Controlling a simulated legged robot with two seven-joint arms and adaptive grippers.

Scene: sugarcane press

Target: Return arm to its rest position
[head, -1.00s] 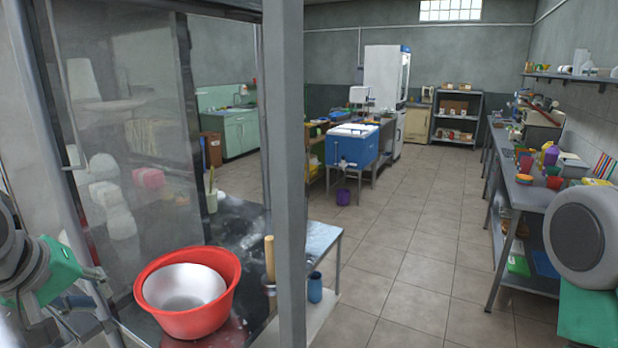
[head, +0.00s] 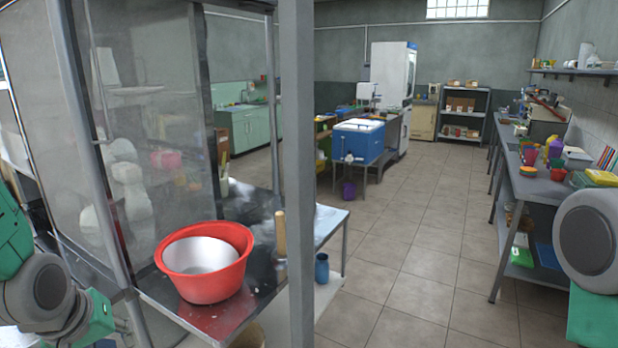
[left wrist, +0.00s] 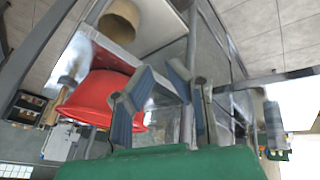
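My left arm (head: 40,285) is bent at the lower left of the head view, beside the glass-sided press stand. Its fingers are not clear there. In the left wrist view my left gripper (left wrist: 160,74) has its two fingers apart with nothing held between them. A red basin (head: 207,283) with a metal bowl (head: 195,254) in it sits on the stand's dark metal top. The red basin (left wrist: 95,97) also shows behind the fingers in the wrist view, apart from them as far as I can tell. My right arm shows at the right edge; its gripper is out of view.
A grey post (head: 297,180) stands close in front. A glass panel (head: 150,130) and frame rise near my left arm. A wooden handle (head: 280,234) stands by the basin. A loaded side table (head: 535,188) runs along the right wall. The tiled floor (head: 425,225) between is clear.

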